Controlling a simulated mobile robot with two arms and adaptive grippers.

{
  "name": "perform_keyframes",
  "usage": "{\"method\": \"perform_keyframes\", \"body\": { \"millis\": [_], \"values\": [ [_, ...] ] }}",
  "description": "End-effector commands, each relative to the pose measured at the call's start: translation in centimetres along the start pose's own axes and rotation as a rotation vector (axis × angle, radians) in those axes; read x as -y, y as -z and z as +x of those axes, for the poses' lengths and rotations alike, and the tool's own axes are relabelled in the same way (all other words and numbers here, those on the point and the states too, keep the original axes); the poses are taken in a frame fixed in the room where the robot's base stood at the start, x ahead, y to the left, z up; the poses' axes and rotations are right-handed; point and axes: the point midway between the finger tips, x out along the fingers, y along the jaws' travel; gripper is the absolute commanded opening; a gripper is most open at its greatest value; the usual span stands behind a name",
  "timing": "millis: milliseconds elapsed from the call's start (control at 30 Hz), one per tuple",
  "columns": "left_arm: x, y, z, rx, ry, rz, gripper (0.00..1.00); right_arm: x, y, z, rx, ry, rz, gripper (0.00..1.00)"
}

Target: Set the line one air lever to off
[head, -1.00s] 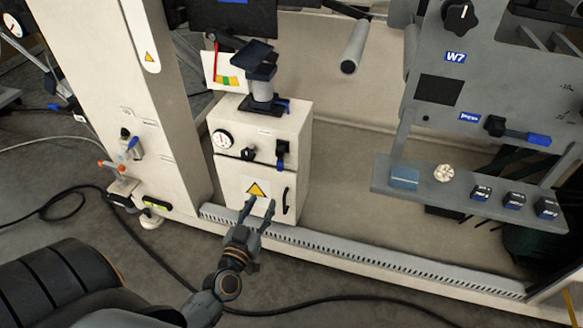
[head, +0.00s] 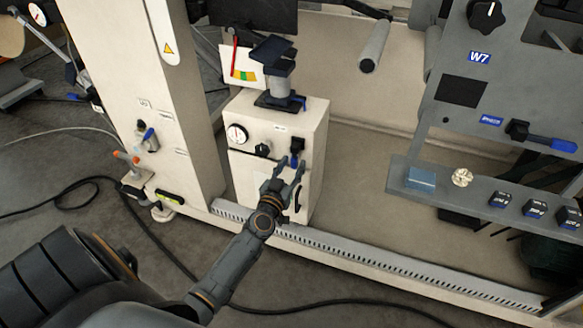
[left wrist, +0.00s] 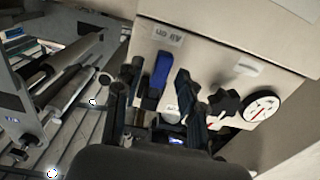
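A small lever (head: 297,146) with a black body and blue handle is on the upper right of the front of a white cabinet (head: 243,180). The left wrist view shows its blue handle (left wrist: 162,68) close up. In the left wrist view the open gripper (left wrist: 158,95) has one finger on each side of the blue handle; contact cannot be told. My right gripper is out of view.
A black knob (head: 262,149) and a round gauge (head: 237,134) are left of the lever. Another blue-handled lever (head: 148,136) is on the white column. A grey shelf with several dark blocks (head: 535,207) is at the right. A slotted rail (head: 350,256) runs along the floor.

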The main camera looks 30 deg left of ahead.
Motion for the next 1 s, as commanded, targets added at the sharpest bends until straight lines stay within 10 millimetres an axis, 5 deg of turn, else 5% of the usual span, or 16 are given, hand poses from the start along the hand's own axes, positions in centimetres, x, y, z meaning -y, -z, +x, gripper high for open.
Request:
{"method": "perform_keyframes", "body": {
  "millis": [233, 433, 1000],
  "values": [
    [0.02, 0.0, 0.04, 0.0, 0.0, 0.001, 0.38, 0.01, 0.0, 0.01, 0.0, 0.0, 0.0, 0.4],
    [0.02, 0.0, 0.03, 0.0, 0.0, 0.001, 0.0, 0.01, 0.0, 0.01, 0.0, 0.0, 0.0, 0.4],
    [0.29, 0.26, 0.38, 0.0, -0.001, 0.077, 0.0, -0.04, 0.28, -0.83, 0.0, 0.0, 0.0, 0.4]
  ]
}}
